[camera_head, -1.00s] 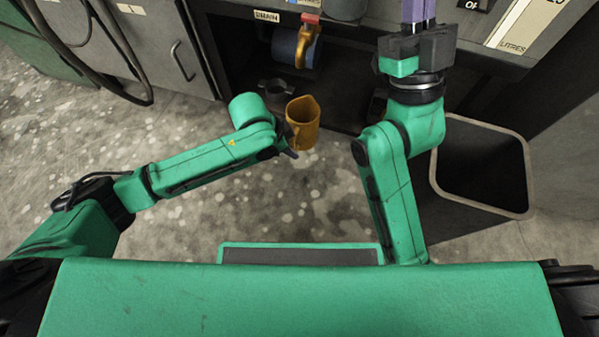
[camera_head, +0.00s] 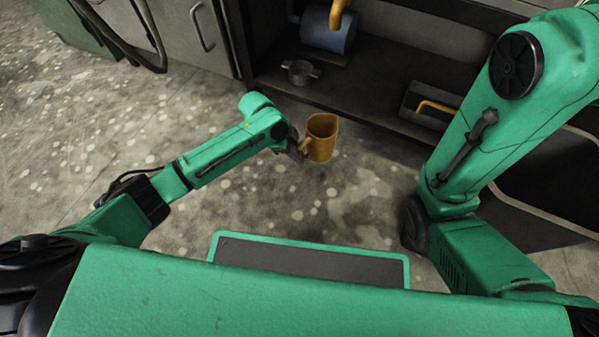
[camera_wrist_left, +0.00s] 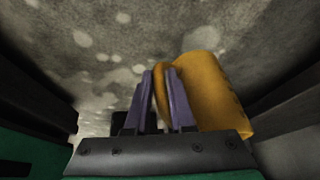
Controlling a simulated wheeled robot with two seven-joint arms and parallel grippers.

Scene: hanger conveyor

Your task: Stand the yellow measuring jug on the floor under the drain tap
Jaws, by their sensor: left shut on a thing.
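The yellow measuring jug (camera_head: 323,140) is upright in the head view, its open top facing up. My left gripper (camera_head: 296,150) is shut on its handle, at the jug's left side. In the left wrist view the purple fingers (camera_wrist_left: 163,100) close around the handle, and the jug's body (camera_wrist_left: 215,90) is to the right of them. The jug appears held above the floor (camera_head: 270,205); its exact height is unclear. The orange drain tap (camera_head: 338,15) is cut off at the top edge, farther back than the jug. My right gripper is out of view.
A blue cylinder (camera_head: 328,35) and a small grey metal cup (camera_head: 300,73) are in the open cabinet bay (camera_head: 370,75) behind the jug. A grey box with a yellow handle (camera_head: 425,115) is right of them. Open floor surrounds the jug's left and front.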

